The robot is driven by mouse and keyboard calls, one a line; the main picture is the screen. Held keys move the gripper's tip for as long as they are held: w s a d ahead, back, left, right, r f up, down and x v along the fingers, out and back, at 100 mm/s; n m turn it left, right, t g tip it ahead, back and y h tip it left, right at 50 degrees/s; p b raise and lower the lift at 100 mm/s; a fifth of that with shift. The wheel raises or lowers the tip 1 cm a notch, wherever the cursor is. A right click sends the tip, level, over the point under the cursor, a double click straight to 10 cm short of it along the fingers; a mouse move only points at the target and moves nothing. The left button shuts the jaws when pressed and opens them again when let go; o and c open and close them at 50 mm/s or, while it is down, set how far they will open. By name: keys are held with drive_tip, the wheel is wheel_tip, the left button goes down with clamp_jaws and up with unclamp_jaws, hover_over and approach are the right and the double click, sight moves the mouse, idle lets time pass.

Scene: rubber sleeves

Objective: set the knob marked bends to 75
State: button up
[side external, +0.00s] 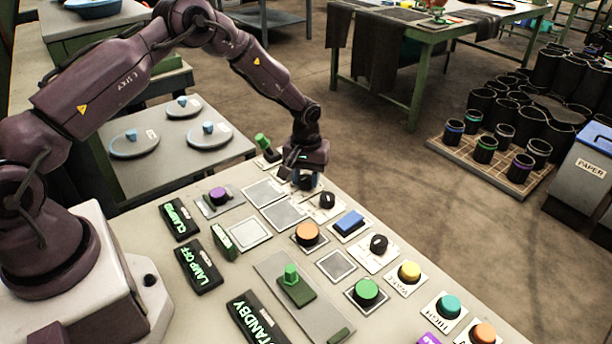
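My gripper (306,179) points down at the far edge of the control panel (150,225), with its blue fingertips low over a plate there. A dark shape shows between the fingertips, perhaps a knob; the gripper hides most of it, and I cannot tell whether the fingers touch it. A black knob (327,200) on a pale plate sits just in front of the gripper, to the right. Another black knob (379,243) sits farther right and nearer. No label reading bends and no dial numbers are legible in this view.
Near the gripper are a green lever (263,142), an orange button (307,233) and a blue rocker (349,222). A purple knob (218,195) and a green upright switch (291,275) stand on the panel. Several coloured buttons line the right edge. Space above the panel's front is clear.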

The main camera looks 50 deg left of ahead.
sight(306, 178)
drive_tip(key=shift+m, duration=0.4)
drive_tip(key=m, duration=0.5)
drive_tip(key=shift+m, duration=0.3)
drive_tip(key=m, duration=0.5)
drive_tip(key=shift+m, duration=0.3)
drive_tip(key=o, duration=0.9)
drive_tip(key=shift+o, duration=0.2)
drive_tip(key=shift+r, duration=0.1)
wheel_tip(306, 178, up, 13)
